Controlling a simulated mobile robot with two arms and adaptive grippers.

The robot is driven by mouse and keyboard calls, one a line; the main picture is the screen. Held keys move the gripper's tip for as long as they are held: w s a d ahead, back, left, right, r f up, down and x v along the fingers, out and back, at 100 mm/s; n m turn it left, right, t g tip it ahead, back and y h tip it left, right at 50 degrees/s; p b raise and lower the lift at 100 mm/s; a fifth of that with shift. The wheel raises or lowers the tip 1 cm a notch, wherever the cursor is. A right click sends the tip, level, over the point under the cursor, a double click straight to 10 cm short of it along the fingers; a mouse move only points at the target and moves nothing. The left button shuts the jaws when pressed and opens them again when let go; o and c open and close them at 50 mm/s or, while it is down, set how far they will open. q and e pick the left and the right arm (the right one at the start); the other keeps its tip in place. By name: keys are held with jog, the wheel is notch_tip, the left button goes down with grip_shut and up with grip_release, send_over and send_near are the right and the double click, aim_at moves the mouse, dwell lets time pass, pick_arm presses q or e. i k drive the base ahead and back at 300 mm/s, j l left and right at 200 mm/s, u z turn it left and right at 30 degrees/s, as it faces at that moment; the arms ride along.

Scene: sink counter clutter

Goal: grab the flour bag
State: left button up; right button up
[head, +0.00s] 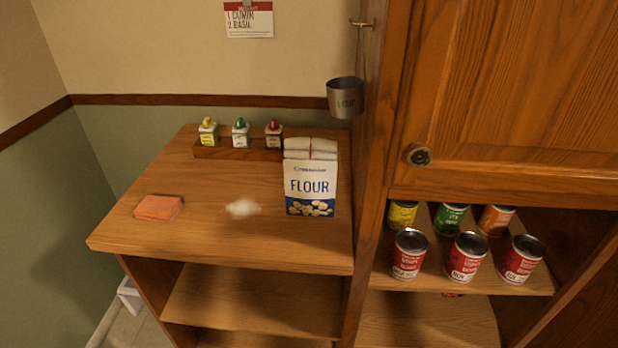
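The flour bag (310,180) stands upright on the wooden counter (230,250), near its right end. It is white with a blue lower band, the word FLOUR on the front and a folded top. It stands close to the tall cabinet's side panel. Neither of my grippers shows in the head view, and nothing touches the bag.
A spice rack (237,151) with three small jars stands behind and left of the bag. A measuring cup (345,97) hangs above right. Several cans (467,258) fill the right shelf.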

aim_at(310, 164)
jog(key=i+j, duration=0.2)
jog(key=j, duration=0.15)
jog(key=i+j, duration=0.45)
jog(key=j, duration=0.2)
